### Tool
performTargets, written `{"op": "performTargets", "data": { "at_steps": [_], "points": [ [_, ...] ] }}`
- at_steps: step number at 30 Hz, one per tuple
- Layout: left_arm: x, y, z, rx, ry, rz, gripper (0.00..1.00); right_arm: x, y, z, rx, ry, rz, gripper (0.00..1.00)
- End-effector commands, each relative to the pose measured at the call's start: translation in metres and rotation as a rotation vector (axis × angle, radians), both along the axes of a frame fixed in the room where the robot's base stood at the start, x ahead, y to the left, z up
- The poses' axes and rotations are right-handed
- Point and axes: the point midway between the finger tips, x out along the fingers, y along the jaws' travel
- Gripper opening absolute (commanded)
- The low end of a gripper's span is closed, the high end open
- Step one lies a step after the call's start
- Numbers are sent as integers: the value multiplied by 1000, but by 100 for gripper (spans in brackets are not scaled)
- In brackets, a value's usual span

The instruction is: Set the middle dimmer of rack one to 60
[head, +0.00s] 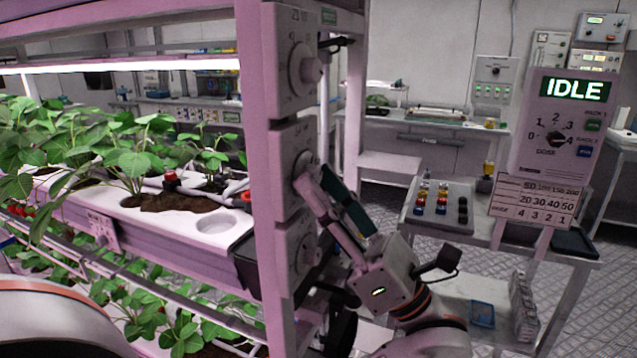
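Three dimmer boxes are stacked on the pink rack post (272,200). The top dimmer (300,62) shows its round knob clearly. Whether the fingers are closed on the knob is not clear. The lower dimmer (300,260) is beside the gripper's fingers. The dial markings are too small to read. My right gripper is not in view.
Strawberry plants (135,155) grow in a white trough (150,225) left of the post. A dosing panel (556,120) reads IDLE above a number chart (533,200). A table (480,238) with small coloured bottles stands behind my gripper.

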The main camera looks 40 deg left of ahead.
Motion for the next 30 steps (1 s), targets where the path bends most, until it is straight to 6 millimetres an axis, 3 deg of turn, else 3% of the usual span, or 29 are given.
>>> {"op": "performTargets", "data": {
  "at_steps": [4, 8, 9, 14, 21, 30],
  "points": [
    [0, 0, -1, 0, 1, 1, 37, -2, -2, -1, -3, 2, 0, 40],
    [0, 0, -1, 0, 1, 1, 3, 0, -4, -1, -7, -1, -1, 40],
    [0, 0, -1, 0, 1, 1, 0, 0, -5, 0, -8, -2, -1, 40],
    [0, 1, -1, 0, -4, 0, 0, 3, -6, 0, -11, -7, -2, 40],
    [5, 2, -8, 28, -122, 4, 0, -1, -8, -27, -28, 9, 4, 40],
    [9, 2, -6, 80, -337, 3, 0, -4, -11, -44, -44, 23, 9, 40]
  ]
}}
